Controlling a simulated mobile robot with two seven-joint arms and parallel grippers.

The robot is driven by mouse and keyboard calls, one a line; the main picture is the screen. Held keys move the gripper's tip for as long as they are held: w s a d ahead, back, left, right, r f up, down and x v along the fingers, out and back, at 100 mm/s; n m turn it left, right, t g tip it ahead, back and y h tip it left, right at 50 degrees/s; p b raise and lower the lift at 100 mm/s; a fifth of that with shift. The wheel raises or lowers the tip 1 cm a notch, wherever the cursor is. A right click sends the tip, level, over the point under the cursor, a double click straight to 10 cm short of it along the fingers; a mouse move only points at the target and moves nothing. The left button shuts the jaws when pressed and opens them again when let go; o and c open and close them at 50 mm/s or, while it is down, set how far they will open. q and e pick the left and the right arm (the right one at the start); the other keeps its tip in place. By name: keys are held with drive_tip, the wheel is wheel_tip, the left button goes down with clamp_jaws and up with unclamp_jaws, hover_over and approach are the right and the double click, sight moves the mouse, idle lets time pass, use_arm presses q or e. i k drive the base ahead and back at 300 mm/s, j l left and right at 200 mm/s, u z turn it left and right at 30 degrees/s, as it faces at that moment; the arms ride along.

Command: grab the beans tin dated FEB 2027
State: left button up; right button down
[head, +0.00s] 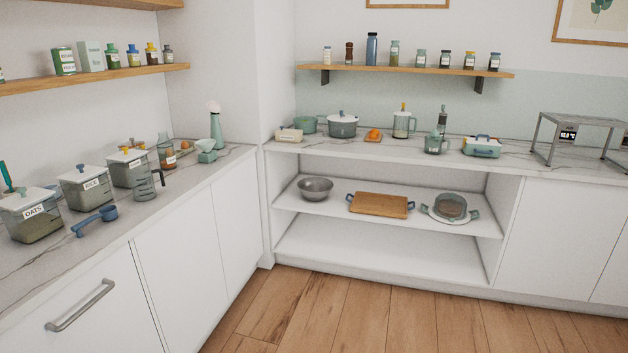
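A green tin (64,61) with a white label stands upright on the left wall shelf (120,75). Its print is too small to read for certain, so I cannot tell whether it is a beans tin or what date it bears. A sliver of another item (1,76) shows at the left picture edge on the same shelf, mostly cut off. Neither of my grippers is in view.
A pale green box (91,57) and several small jars share the left shelf. Below, the left counter (75,255) holds labelled canisters, one marked OATS (34,218), and a blue scoop (96,222). A metal rack (578,122) stands far right. The wooden floor (340,315) is clear.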

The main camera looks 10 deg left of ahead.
sight(63, 59)
drive_tip(key=i, duration=0.8)
drive_tip(key=i+l+u, duration=0.15)
drive_tip(key=i, duration=0.7)
